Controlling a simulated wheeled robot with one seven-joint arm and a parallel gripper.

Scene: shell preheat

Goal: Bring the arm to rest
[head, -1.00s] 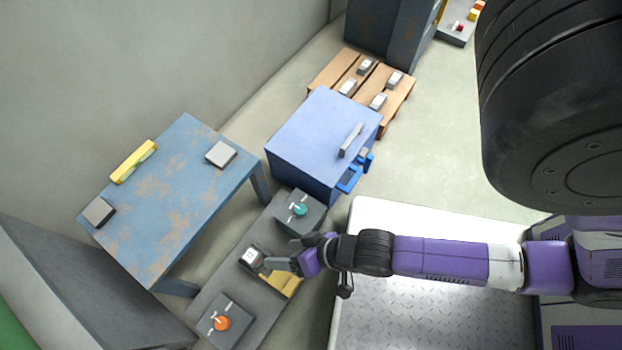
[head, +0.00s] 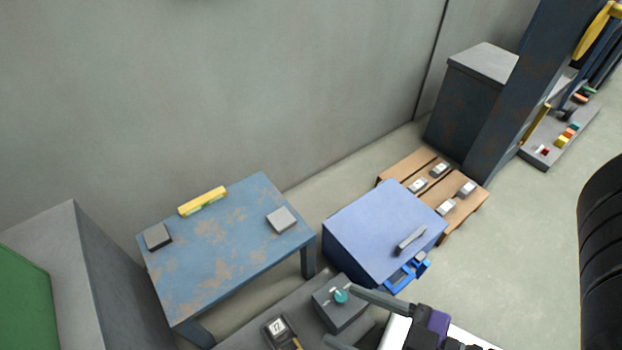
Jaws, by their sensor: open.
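My gripper (head: 350,317) shows at the bottom of the head view, its two grey fingers apart and nothing seen between them. It is beside the grey box with the teal knob (head: 341,296), one finger close to that box; I cannot tell whether they touch. My purple and black wrist shows at the bottom edge, and the rest of the arm is cut off below the frame. A small dark block with a white number label (head: 277,328) is on the grey bench, left of my gripper.
A blue worn table (head: 215,255) holds a yellow level (head: 202,201) and two grey blocks. A blue box (head: 375,230) with a handle stands right of it. Behind is a wooden pallet (head: 410,165) with several small blocks. Bare floor (head: 510,260) lies at right.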

